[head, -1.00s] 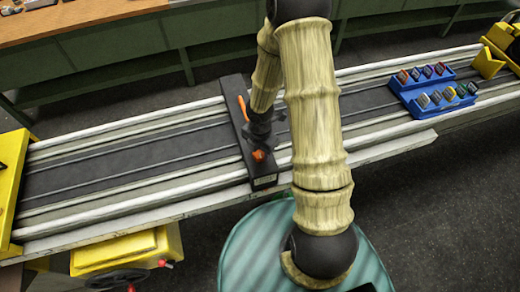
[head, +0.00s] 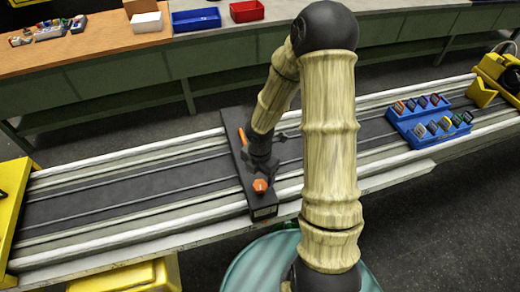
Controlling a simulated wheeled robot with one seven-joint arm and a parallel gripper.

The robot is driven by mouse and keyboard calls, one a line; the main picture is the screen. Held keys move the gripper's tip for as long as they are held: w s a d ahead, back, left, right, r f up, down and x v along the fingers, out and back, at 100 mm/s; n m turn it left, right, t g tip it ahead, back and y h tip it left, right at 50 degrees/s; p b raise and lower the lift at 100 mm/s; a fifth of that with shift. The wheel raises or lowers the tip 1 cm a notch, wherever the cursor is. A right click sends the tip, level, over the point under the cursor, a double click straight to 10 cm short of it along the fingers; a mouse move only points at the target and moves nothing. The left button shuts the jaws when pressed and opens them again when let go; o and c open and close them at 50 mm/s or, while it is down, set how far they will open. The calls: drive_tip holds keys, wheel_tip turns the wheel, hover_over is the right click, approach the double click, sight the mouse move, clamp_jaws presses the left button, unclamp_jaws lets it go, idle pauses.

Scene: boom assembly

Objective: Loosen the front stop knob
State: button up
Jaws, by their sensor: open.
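A black stop bar (head: 234,152) lies across the long grey rail bed. The front stop knob (head: 260,186) is orange and sits near the bar's front end. A second orange part (head: 242,136) shows farther back on the bar, beside my arm. My gripper (head: 263,168) is dark, points down over the bar and is just behind the front knob in the picture. It is open and appears empty. Its fingers blend with the black bar, so I cannot tell whether they touch the bar or the knob.
Blue trays (head: 410,130) with several small coloured pieces stand on the rail bed (head: 110,182) at the right. Yellow end blocks stand at the left (head: 14,205) and far right (head: 490,85). A workbench (head: 95,50) with bins runs behind. The left rail stretch is clear.

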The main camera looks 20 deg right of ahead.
sight(260, 186)
wheel_tip(260, 186, up, 12)
drive_tip(key=p, duration=0.2)
idle(0.5)
drive_tip(key=s+m+t+b, duration=0.1)
drive_tip(key=s+m+b, duration=0.2)
drive_tip(key=m, duration=0.9)
drive_tip(key=s+m+t+b, duration=0.1)
drive_tip(key=s+m+b, duration=0.3)
drive_tip(key=m, duration=0.8)
drive_tip(key=shift+s+m+t, duration=0.3)
drive_tip(key=shift+s+m, duration=0.1)
